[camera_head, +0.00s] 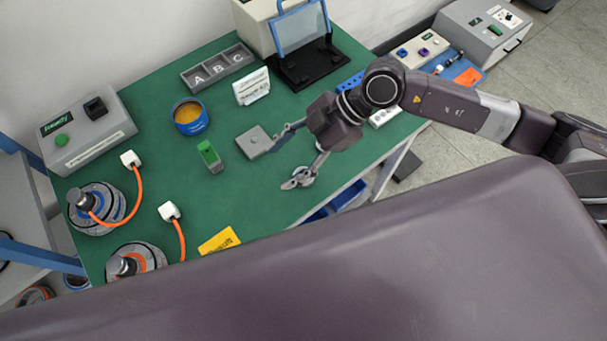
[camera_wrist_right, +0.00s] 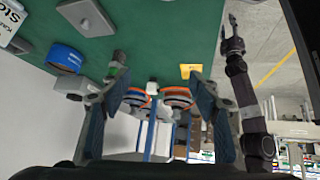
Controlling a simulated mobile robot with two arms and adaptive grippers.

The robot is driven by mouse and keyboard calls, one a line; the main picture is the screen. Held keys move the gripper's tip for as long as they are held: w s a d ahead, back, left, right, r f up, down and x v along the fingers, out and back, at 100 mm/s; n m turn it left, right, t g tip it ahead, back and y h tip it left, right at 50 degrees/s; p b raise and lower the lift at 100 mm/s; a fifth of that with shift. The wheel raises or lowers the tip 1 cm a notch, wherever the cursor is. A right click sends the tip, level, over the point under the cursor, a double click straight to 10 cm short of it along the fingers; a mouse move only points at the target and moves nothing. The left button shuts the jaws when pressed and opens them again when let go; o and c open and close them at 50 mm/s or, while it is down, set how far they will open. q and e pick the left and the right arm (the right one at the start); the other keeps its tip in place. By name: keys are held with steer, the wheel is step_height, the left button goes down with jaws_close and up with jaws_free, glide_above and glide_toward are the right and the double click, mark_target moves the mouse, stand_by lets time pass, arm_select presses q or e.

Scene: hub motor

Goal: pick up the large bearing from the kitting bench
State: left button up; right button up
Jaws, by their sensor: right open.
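No large bearing can be picked out with certainty. The green kitting bench (camera_head: 255,192) carries several parts. A flat grey square block (camera_head: 254,141) lies near its middle, and a grey block with a rounded outline shows at the top of the right wrist view (camera_wrist_right: 86,16). My right gripper (camera_head: 285,163) is open above the bench, its fingers spread, one near the right side of the grey square block. In the right wrist view its fingers (camera_wrist_right: 157,70) are apart with nothing held between them. My left gripper (camera_wrist_right: 232,33) shows small at the upper right there; its opening is unclear.
Two motors with orange cables (camera_head: 96,207) are at the left. A yellow card (camera_head: 219,241) lies at the front edge.

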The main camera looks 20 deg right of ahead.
steer(key=d+f+h, duration=0.1)
steer(key=d, duration=0.2)
steer(key=d+f+m+h, duration=0.1)
steer(key=d+f, duration=0.1)
steer(key=d, duration=0.1)
steer(key=d+f+h, duration=0.1)
steer(key=d+h, duration=0.1)
steer(key=d, duration=0.1)
steer(key=shift+w+d+f+m, duration=0.1)
steer(key=shift+w+f+m, duration=0.15)
steer(key=shift+w+m, duration=0.15)
steer(key=p+x, duration=0.1)
steer(key=x, duration=0.3)
steer(key=a+p+x, duration=0.1)
steer(key=x, duration=0.1)
steer(key=shift+w+a+r+p, duration=0.15)
steer(key=shift+a+p, duration=0.05)
steer(key=shift+p, duration=0.1)
steer(key=shift+a+f, duration=0.1)
steer(key=shift+f, duration=0.25)
steer(key=shift+c, duration=0.4)
steer(key=c, duration=1.2)
steer(key=shift+r, duration=0.15)
